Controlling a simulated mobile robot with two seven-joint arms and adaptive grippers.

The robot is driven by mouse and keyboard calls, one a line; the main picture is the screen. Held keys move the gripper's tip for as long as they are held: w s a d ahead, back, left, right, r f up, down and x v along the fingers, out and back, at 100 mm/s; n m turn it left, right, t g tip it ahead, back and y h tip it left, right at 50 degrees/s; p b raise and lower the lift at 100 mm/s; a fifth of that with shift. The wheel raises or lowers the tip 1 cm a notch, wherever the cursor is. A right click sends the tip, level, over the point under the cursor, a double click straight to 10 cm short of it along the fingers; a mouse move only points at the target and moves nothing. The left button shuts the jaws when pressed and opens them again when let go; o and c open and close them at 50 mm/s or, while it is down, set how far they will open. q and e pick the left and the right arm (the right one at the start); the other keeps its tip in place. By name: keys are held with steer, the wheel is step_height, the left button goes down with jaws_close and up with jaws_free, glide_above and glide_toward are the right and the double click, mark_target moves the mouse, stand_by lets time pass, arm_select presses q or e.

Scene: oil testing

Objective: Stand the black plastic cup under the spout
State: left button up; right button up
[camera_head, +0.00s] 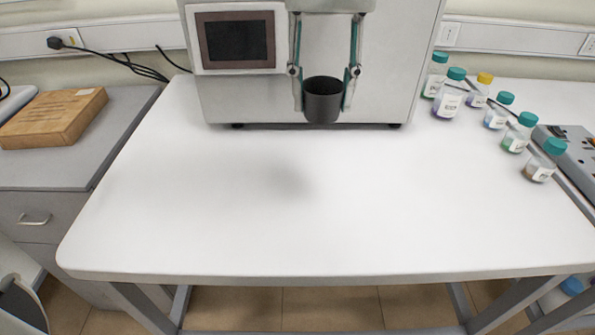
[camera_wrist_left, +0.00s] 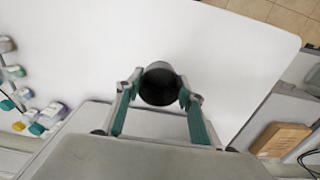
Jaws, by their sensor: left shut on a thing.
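My left gripper (camera_head: 323,91) comes down from the top of the head view with its two teal-lined fingers pointing downward. It is shut on the black plastic cup (camera_head: 322,108), one finger on each side. The cup is upright, with its open mouth up, in front of the lower face of the grey machine (camera_head: 405,70). The left wrist view also shows the cup (camera_wrist_left: 160,84) between the fingertips. The spout cannot be made out; the gripper covers the machine's middle. I cannot tell how high the cup is over the white table (camera_head: 220,220). My right gripper is not in view.
The machine has a dark screen (camera_head: 237,40) at its left. Several small bottles with teal and yellow caps, one of them a labelled bottle (camera_head: 447,103), stand to its right. A grey device (camera_head: 575,150) lies beyond them. A wooden block (camera_head: 55,118) is on the left cabinet. The table's front is clear.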

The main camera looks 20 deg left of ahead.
arm_select(q)
steer(key=shift+w+d, duration=0.1)
steer(key=shift+d, duration=0.1)
step_height(320, 180, down, 14)
steer(key=b, duration=0.3)
step_height(320, 180, down, 5)
steer(key=shift+f+b, duration=0.1)
steer(key=shift+b, duration=0.4)
steer(key=shift+f, duration=0.2)
steer(key=shift+r, duration=0.1)
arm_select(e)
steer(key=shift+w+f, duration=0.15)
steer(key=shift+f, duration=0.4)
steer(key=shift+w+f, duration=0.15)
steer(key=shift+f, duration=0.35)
